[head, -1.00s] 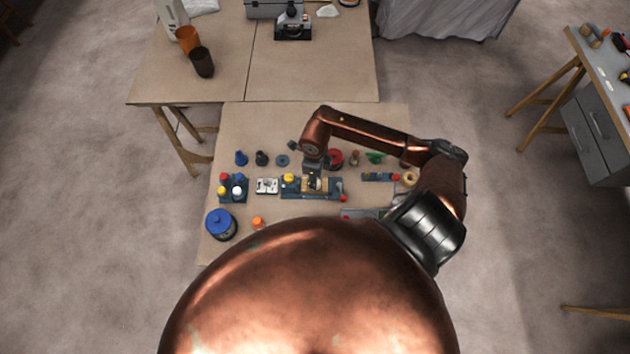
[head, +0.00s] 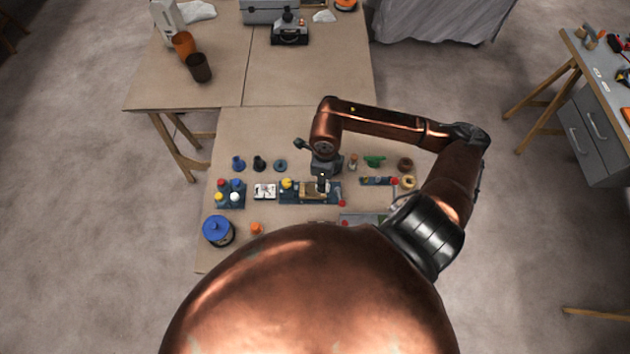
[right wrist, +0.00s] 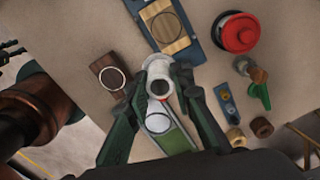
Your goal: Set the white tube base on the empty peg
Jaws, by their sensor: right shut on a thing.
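My right gripper (right wrist: 162,80) is shut on a white round part (right wrist: 158,68), which I take for the white tube base, between its dark green fingers. A second white round face (right wrist: 157,122) shows between the fingers; I cannot tell if it belongs to the same part. In the head view the right gripper (head: 323,186) is over the blue fixture (head: 297,197) with a wooden block. In the wrist view the fixture's wooden block (right wrist: 168,24) with a dark ring lies beyond the fingertips. I cannot make out an empty peg. My left gripper is in neither view.
A red-topped round container (right wrist: 238,34) stands beside the fixture. A brown block with a pale ring (right wrist: 112,78) lies left of the fingers. Several small coloured parts, a blue-lidded jar (head: 218,231) and a white block (head: 265,191) stand on the table around it.

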